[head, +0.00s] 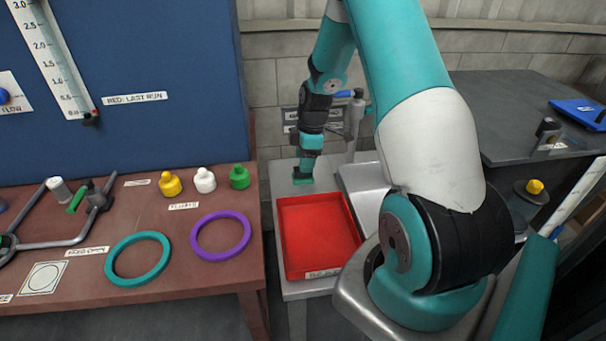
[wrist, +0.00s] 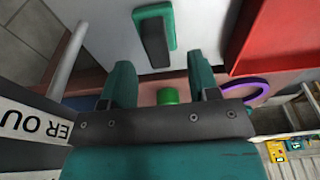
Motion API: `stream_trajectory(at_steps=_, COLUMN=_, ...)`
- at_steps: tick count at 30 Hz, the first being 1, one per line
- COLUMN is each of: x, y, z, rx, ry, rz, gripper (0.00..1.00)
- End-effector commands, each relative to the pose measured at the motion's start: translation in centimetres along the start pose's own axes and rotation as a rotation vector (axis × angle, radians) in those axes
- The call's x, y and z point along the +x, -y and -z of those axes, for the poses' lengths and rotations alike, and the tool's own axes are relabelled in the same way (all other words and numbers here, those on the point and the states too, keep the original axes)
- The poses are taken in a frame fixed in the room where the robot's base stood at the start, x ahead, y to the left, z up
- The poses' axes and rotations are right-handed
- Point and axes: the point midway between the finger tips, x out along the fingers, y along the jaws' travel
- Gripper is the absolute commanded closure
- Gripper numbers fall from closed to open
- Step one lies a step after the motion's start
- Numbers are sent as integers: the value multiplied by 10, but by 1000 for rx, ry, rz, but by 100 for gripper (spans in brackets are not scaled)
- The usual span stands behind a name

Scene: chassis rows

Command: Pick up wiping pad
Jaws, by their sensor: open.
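The wiping pad (wrist: 168,14), a green rectangular pad with a dark grip block on top, lies on a pale surface at the top of the wrist view, ahead of my fingertips. In the head view only a small green part (head: 302,181) shows, just below my gripper (head: 306,168). My gripper points down over the pale bench, behind the red tray. In the wrist view my two teal fingers (wrist: 161,72) are spread apart with nothing held between them. The pad is outside the fingers in that picture; the exact height gap is unclear.
The red tray (head: 290,265) sits directly in front of the pad. A grey post with a blue lever (head: 356,120) and a metal plate (head: 362,187) stand to the right. The brown table (head: 200,270) at left holds rings and small bottles.

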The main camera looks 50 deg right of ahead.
Motion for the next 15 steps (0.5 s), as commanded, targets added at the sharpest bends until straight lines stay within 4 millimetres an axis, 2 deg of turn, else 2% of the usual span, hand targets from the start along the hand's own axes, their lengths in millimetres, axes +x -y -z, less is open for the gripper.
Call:
stream_trajectory(at_steps=6, x=32, y=-2, z=-2, rx=0, ry=0, rz=5, gripper=45)
stream_trajectory(at_steps=9, x=40, y=-2, z=-2, rx=0, ry=0, rz=2, gripper=45)
stream_trajectory(at_steps=15, x=40, y=-2, z=-2, rx=0, ry=0, rz=1, gripper=45)
